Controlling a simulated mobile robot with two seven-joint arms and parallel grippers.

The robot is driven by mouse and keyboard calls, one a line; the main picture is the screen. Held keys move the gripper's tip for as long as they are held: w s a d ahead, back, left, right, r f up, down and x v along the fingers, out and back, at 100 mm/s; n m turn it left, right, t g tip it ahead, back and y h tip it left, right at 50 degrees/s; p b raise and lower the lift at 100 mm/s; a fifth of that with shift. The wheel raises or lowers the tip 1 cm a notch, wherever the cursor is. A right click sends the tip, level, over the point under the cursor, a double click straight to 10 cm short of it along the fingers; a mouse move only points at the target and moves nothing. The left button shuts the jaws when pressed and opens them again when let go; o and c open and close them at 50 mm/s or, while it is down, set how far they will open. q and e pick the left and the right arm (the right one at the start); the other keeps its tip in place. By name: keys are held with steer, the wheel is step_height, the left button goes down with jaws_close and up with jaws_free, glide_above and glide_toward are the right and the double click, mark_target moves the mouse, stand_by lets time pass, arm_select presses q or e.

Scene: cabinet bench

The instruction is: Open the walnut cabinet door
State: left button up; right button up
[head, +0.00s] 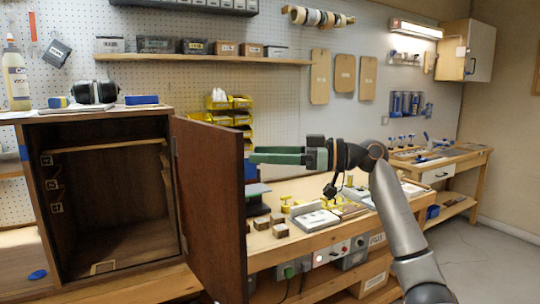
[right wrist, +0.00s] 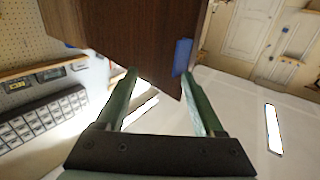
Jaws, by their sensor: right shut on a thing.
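The walnut cabinet (head: 180,240) stands at the left in the head view, its dark interior exposed. Its door (head: 212,205) stands wide open, swung out from the right side of the opening. My right gripper (head: 254,155) reaches in from the right to the door's outer edge, its green fingers partly behind it. In the right wrist view the door (right wrist: 130,30) reaches down between the fingers of my right gripper (right wrist: 160,78), which is shut on it. A blue piece (right wrist: 182,57) shows beside the right fingertip. My left gripper is not in view.
A workbench (head: 310,245) with small wooden blocks (head: 280,230) and trays lies behind and right of the door. Ear defenders (head: 95,91) and a bottle (head: 15,75) stand on the cabinet top. Open floor (head: 490,260) shows at the far right.

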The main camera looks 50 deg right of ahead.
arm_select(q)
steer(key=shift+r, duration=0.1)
arm_select(e)
steer(key=shift+d+r, duration=0.1)
steer(key=shift+d, duration=0.2)
arm_select(q)
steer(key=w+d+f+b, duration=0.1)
steer(key=b, duration=0.2)
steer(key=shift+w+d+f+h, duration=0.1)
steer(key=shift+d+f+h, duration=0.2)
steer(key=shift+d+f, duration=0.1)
arm_select(e)
steer(key=v, duration=1.2)
steer(key=shift+s, duration=0.35)
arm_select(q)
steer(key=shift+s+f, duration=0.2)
arm_select(e)
steer(key=shift+a, duration=0.1)
